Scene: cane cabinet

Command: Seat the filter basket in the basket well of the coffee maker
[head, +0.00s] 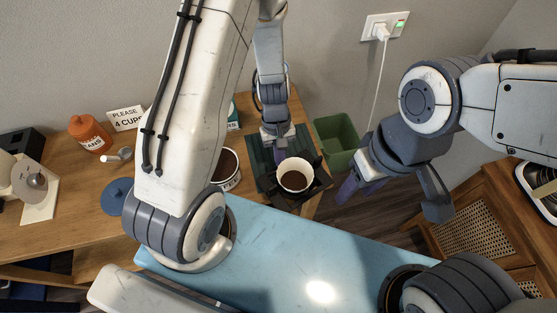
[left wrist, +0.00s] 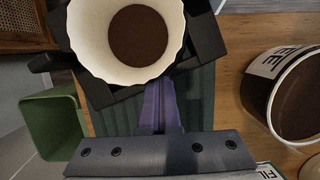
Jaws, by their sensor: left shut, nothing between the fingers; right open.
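The filter basket (head: 318,184) is black, with a white fluted paper filter (head: 295,163) holding dark coffee grounds. It rests on the dark green ribbed mat near the table's right end. In the left wrist view the basket (left wrist: 205,45) fills the top. My left gripper (head: 279,157) is shut and empty, its purple fingers (left wrist: 160,105) right at the basket's edge; I cannot tell whether they touch. My right gripper (head: 361,188) is open, right of the basket and apart from it. A cream and black appliance (head: 536,192), cut off at the right edge, may be the coffee maker; no basket well is clearly visible.
An open tub of grounds (head: 236,182) stands left of the basket. An orange jar (head: 88,134), a sign (head: 125,118) and a blue lid (head: 117,197) are further left. A green bin (head: 338,133) stands behind the right gripper. A cane cabinet (head: 470,228) is at right.

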